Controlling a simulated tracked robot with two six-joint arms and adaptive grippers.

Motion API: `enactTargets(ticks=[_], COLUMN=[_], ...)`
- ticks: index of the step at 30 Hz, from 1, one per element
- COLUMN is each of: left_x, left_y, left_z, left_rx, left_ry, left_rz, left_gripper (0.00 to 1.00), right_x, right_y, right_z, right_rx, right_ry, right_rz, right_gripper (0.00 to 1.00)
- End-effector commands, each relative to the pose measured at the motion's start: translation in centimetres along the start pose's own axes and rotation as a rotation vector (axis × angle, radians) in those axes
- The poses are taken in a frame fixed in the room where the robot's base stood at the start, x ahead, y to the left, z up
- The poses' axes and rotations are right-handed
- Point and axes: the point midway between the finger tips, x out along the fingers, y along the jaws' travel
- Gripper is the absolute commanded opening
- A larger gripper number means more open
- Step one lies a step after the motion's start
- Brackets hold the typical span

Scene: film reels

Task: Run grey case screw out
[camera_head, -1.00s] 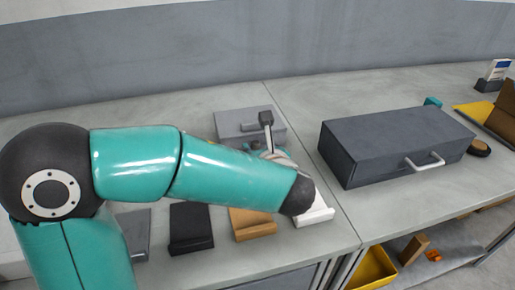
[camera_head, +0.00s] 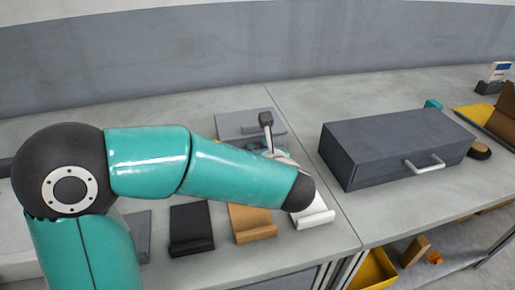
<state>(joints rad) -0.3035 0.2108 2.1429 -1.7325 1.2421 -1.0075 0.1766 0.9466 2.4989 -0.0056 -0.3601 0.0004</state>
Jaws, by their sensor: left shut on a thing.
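A flat grey case (camera_head: 230,124) lies on the bench behind my left forearm, its front part hidden. A tool with a dark block-shaped top (camera_head: 265,117) and a pale shaft stands slightly tilted at the case's right side. My left gripper (camera_head: 272,151) is mostly hidden behind my own arm and is shut on this tool. The tool's lower end and any screw are hidden, so I cannot tell whether they touch. My right gripper is out of view.
A large dark grey box with a handle (camera_head: 390,145) stands to the right. Black (camera_head: 190,226), tan (camera_head: 253,222) and white (camera_head: 315,214) holders line the bench's front. A yellow bin (camera_head: 373,270) sits below. The bench behind the case is clear.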

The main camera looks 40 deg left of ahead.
Motion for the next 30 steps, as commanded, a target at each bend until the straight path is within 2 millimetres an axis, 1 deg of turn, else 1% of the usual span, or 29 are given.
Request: enactTargets(ticks=[6,9,19,20,24,30], left_x=[-0.1,-0.1,0.0,0.0,0.0,0.0], left_y=[-0.6,-0.6,-0.6,-0.6,-0.5,-0.5], left_z=[0.3,0.3,0.1,0.1,0.1,0.1], left_rx=[-0.061,-0.085,-0.097,-0.097,-0.096,-0.095], left_ry=[0.0,-0.001,-0.002,-0.002,-0.002,-0.001], left_rz=[0.153,0.206,0.229,0.228,0.228,0.229], left_gripper=[0.0,0.0,0.0,0.23,0.46,0.46], right_x=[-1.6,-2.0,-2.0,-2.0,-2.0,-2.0], right_y=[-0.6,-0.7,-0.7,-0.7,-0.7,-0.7], right_z=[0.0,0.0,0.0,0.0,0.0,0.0], right_rx=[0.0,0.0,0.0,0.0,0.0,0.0], right_ry=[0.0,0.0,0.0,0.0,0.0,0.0], right_rz=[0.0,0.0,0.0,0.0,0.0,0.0], right_gripper=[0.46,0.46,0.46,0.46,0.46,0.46])
